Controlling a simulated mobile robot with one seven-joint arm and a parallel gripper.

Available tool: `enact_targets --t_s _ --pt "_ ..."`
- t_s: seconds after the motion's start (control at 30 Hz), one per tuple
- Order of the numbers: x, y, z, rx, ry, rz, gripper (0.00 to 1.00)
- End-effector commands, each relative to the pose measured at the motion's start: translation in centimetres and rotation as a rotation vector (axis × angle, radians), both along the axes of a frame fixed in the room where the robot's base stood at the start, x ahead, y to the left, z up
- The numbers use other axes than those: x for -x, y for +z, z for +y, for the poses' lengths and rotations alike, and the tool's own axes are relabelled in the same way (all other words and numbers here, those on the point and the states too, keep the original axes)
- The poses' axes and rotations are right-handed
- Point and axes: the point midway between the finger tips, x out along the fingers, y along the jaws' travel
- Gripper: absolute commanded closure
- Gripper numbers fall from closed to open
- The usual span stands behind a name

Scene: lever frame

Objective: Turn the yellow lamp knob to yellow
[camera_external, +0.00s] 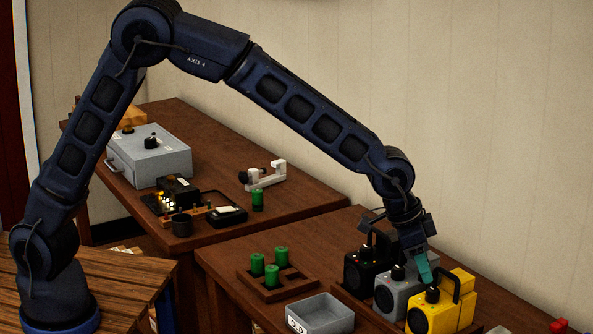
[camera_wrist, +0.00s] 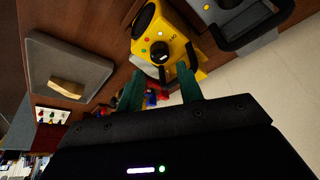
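The yellow lamp (camera_external: 443,315) stands at the lower right of the external view, at the near end of a row of lamps. Its black knob (camera_external: 432,295) sits on top. In the wrist view the yellow lamp (camera_wrist: 177,32) is at the top centre, with the knob (camera_wrist: 158,58) on a face bearing small coloured dots. Which dot the knob points to is too small to tell. My gripper (camera_external: 424,268) is above and beside the yellow lamp. In the wrist view its teal fingers (camera_wrist: 160,82) are apart and empty, with the knob just beyond their tips.
A grey lamp (camera_external: 389,300) and a black lamp (camera_external: 362,272) stand close beside the yellow one. A grey bin (camera_external: 322,312) and a wooden rack (camera_external: 262,289) with green cylinders are to the left. The back table holds a grey box (camera_external: 165,160).

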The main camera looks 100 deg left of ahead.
Motion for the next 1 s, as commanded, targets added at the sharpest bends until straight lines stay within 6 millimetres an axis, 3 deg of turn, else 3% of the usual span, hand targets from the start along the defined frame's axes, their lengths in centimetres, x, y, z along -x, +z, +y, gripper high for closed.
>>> enact_targets --t_s 0.1,0.33,0.77,0.93,1.0 --pt "-0.8 -2.0 0.2 0.001 0.002 0.002 0.63" --pt "-1.8 -4.5 0.4 0.000 0.001 0.002 0.63" --pt "-2.1 -5.2 0.4 0.000 0.001 0.000 0.63" --pt "-2.1 -5.2 0.4 0.000 0.001 0.000 0.93" --pt "-2.1 -5.2 0.4 0.000 0.001 0.000 0.95"
